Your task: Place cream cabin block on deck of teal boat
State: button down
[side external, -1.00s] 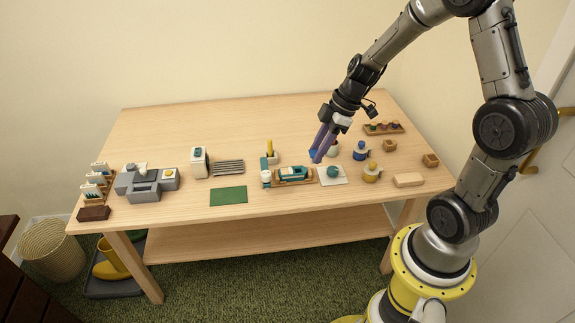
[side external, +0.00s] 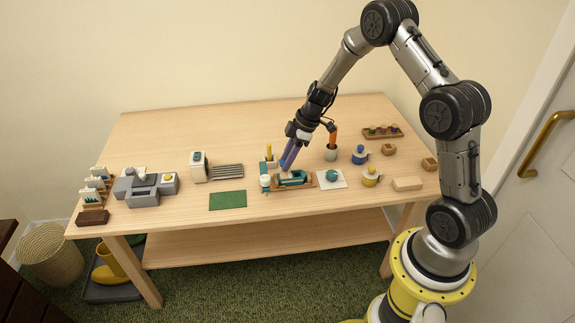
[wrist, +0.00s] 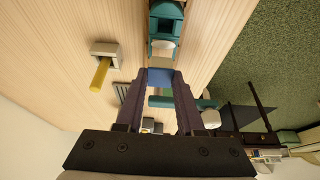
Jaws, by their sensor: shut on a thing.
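The teal boat (side external: 292,179) sits in a wooden cradle (side external: 311,185) near the front middle of the table; it also shows at the top of the wrist view (wrist: 166,12). My gripper (side external: 286,165) is above the boat's left part, fingers pointing down. In the wrist view, my gripper (wrist: 160,78) is shut on a small blue block (wrist: 160,76). A pale rounded piece (wrist: 163,45) shows just beyond the fingertips, at the boat's near end. I cannot make out a cream block in the jaws. The contact between the blue block and the boat cannot be told.
A cup with an orange stick (side external: 332,148) and a white mat with a teal pot (side external: 332,176) are to the right. A green mat (side external: 228,200) lies front left.

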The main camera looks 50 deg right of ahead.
jog(key=shift+f, duration=1.15)
jog(key=shift+f, duration=0.15)
jog(key=c, duration=0.5)
grip_release()
